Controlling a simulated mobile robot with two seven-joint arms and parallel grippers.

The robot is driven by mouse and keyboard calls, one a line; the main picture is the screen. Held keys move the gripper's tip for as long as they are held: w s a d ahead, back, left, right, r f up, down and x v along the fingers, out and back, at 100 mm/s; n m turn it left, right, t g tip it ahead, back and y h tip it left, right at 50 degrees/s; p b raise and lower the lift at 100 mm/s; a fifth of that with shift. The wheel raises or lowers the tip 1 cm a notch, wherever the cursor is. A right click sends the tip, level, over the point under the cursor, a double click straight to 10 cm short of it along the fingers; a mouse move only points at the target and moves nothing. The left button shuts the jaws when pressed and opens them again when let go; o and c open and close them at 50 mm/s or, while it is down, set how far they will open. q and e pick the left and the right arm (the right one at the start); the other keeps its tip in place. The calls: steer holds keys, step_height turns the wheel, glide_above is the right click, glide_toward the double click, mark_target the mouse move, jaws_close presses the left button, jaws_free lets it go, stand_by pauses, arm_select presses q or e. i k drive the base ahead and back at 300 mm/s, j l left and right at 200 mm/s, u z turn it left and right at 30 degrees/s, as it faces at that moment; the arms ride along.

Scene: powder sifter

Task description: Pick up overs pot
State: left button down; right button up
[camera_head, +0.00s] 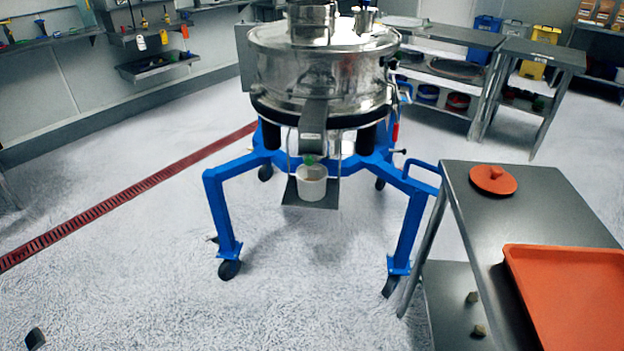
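A white pot (311,184), which looks like the overs pot, stands upright on a small grey metal shelf (327,199). The shelf hangs under the outlet chute (313,128) of the steel sifter (320,75). A small green piece (309,160) shows at the pot's rim, just below the chute. The pot's inside is mostly hidden. Neither of my grippers can be made out in the head view.
The sifter's blue wheeled frame (220,200) has legs on both sides of the pot. At right, a steel table (530,215) carries an orange lid (493,180) and an orange tray (570,290). A small dark piece (35,338) shows bottom left. The front floor is clear.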

mark_target(312, 182)
steer(key=u, duration=0.5)
steer(key=i+u, duration=0.15)
steer(key=u, duration=0.8)
steer(key=i+u, duration=0.1)
steer(key=u, duration=0.85)
steer(key=i+l+u, duration=0.1)
steer(key=u, duration=0.4)
steer(key=l+u, duration=0.15)
steer(key=u, duration=0.3)
steer(key=l+u, duration=0.3)
steer(key=l, duration=0.5)
steer(key=l+u, duration=0.3)
steer(key=l, duration=0.5)
steer(key=i+l+z, duration=0.1)
steer(key=l+z, duration=0.3)
steer(key=l, duration=0.25)
steer(key=l+z, duration=0.15)
steer(key=z, duration=1.15)
